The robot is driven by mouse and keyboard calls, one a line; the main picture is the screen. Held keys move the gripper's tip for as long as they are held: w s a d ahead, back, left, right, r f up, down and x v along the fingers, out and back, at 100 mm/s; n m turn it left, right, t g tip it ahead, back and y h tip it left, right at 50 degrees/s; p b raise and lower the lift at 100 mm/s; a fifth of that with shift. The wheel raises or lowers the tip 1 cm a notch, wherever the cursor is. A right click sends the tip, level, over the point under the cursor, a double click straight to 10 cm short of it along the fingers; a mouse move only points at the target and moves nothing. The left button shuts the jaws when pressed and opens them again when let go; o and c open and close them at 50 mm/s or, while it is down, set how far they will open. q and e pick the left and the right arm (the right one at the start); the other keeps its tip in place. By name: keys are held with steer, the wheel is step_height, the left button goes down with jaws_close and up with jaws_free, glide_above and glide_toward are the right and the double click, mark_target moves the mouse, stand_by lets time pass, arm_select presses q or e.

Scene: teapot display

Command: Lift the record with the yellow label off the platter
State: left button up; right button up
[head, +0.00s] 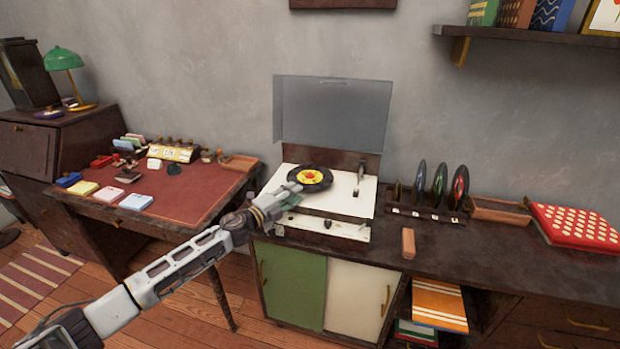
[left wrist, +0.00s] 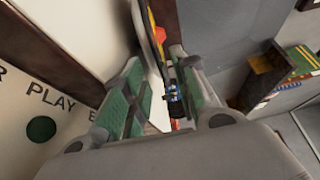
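The black record with the yellow label (head: 311,177) lies flat on the platter of the white record player (head: 345,192), whose clear lid stands raised. The platter is hidden under it. My left gripper (head: 291,194) is at the record's near-left edge, low over the deck. In the left wrist view the green-padded fingers (left wrist: 160,100) stand apart with a narrow gap. The label (left wrist: 158,34) shows edge-on beyond the fingertips. I cannot tell whether the pads touch the rim. My right gripper is not in view.
The tonearm (head: 359,180) is at the record's right. A rack (head: 425,212) of upright records, a wooden tray (head: 498,211) and a red dotted sleeve (head: 575,228) stand farther right. A small wooden block (head: 408,243) lies near the front edge. A desk (head: 190,190) stands left.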

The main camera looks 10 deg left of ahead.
arm_select(q)
steer(key=shift+w+d, duration=0.3)
steer(key=shift+w, duration=0.25)
steer(key=shift+w+d, duration=0.2)
steer(key=shift+w, duration=0.25)
jaws_close()
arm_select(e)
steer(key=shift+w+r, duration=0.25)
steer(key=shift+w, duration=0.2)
